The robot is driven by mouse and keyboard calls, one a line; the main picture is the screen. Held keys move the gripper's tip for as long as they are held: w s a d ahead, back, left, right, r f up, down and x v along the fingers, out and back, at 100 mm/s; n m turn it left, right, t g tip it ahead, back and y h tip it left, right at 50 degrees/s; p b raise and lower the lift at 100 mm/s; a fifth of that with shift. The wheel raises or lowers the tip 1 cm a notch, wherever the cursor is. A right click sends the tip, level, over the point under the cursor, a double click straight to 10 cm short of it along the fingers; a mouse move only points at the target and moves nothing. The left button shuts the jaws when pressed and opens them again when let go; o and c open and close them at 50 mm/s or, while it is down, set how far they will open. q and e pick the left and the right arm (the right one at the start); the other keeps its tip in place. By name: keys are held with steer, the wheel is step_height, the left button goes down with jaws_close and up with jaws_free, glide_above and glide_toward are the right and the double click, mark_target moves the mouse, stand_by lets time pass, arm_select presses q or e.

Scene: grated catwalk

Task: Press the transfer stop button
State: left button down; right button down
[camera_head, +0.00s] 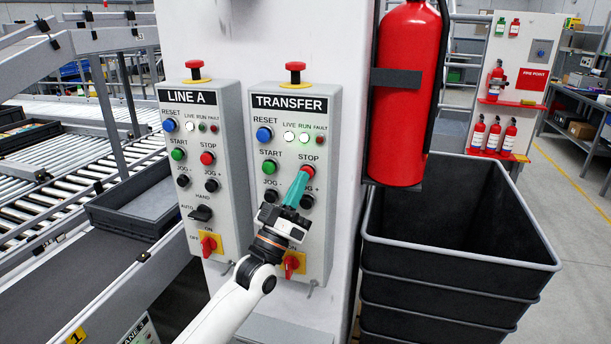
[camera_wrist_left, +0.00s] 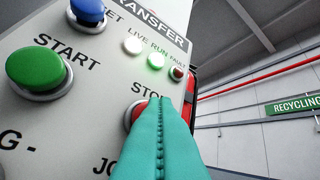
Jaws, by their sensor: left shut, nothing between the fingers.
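The TRANSFER panel (camera_head: 322,103) is a grey box on a white column. Its red stop button (camera_head: 310,169) sits under the STOP label. My left gripper (camera_head: 302,176) is shut and empty, its teal fingertips at the lower part of that button. In the left wrist view the closed fingertips (camera_wrist_left: 160,103) cover the right side of the red stop button (camera_wrist_left: 134,113). I cannot tell whether they touch it. The green run lamp (camera_wrist_left: 156,62) and white live lamp (camera_wrist_left: 132,44) look lit; the fault lamp looks dark. My right gripper is not in view.
The green start button (camera_head: 270,167) and blue reset button (camera_head: 264,134) are close by on the same panel. A similar LINE A panel (camera_head: 228,120) stands at left. A fire extinguisher (camera_head: 402,95) and stacked black crates (camera_head: 470,254) are at right.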

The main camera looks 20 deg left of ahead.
arm_select(q)
steer(key=shift+w+b, duration=0.35)
steer(key=shift+w, duration=0.15)
stand_by(0.4)
steer(key=shift+s, duration=0.1)
steer(key=shift+s+p, duration=0.65)
steer(key=shift+s, duration=0.45)
steer(key=s+p, duration=0.2)
steer(key=s, duration=0.3)
steer(key=shift+a, duration=0.1)
stand_by(0.5)
